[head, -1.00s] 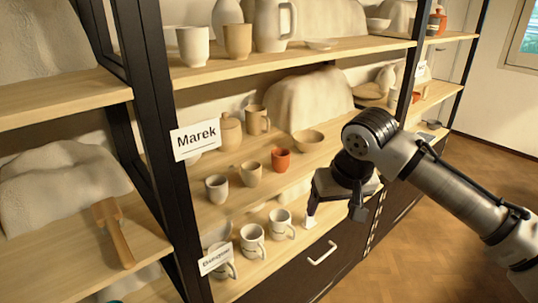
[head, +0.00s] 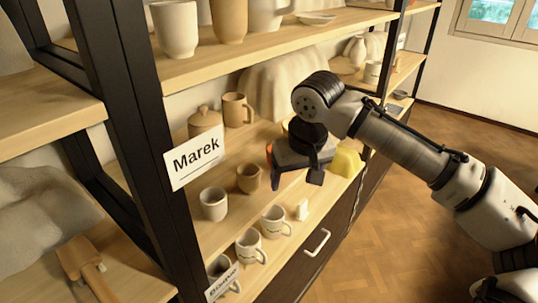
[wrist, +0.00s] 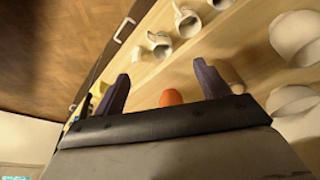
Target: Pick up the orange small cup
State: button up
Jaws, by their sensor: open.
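The orange small cup (head: 269,152) is on the middle shelf, mostly hidden behind my gripper (head: 295,180) in the head view; only a sliver of orange shows at the gripper's left side. In the wrist view, the orange cup (wrist: 171,97) shows as a rounded orange shape between the two spread fingers, its lower part hidden by the gripper body. My gripper (wrist: 161,74) is open, with dark fingers on either side of the cup in that view. I cannot tell whether either finger touches it.
A brown cup (head: 249,179) and a pale cup (head: 213,204) stand left of my gripper. White mugs (head: 250,246) line the lower shelf. A yellow object (head: 346,161) is to the right. The shelf above (head: 240,58) and a black post (head: 125,130) bound the space.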

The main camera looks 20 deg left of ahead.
jog(key=w+a, duration=0.1)
jog(key=w, duration=0.1)
jog(key=w+a+p, duration=0.1)
jog(key=w+a, duration=0.3)
jog(key=w, duration=0.1)
jog(key=shift+w+r+p, duration=0.1)
jog(key=shift+p, duration=0.25)
jog(key=shift+w+a+p, duration=0.2)
jog(key=shift+w+a, duration=0.2)
jog(key=shift+w, duration=0.25)
jog(key=shift+w+a+p, duration=0.2)
jog(key=shift+w+a, duration=0.2)
jog(key=shift+w, duration=0.2)
jog(key=shift+x, duration=1.2)
jog(key=shift+w+f, duration=0.15)
jog(key=shift+f, duration=0.2)
jog(key=c, duration=1.1)
jog(key=shift+a+r, duration=0.1)
jog(key=shift+r, duration=0.05)
jog(key=shift+c, duration=0.2)
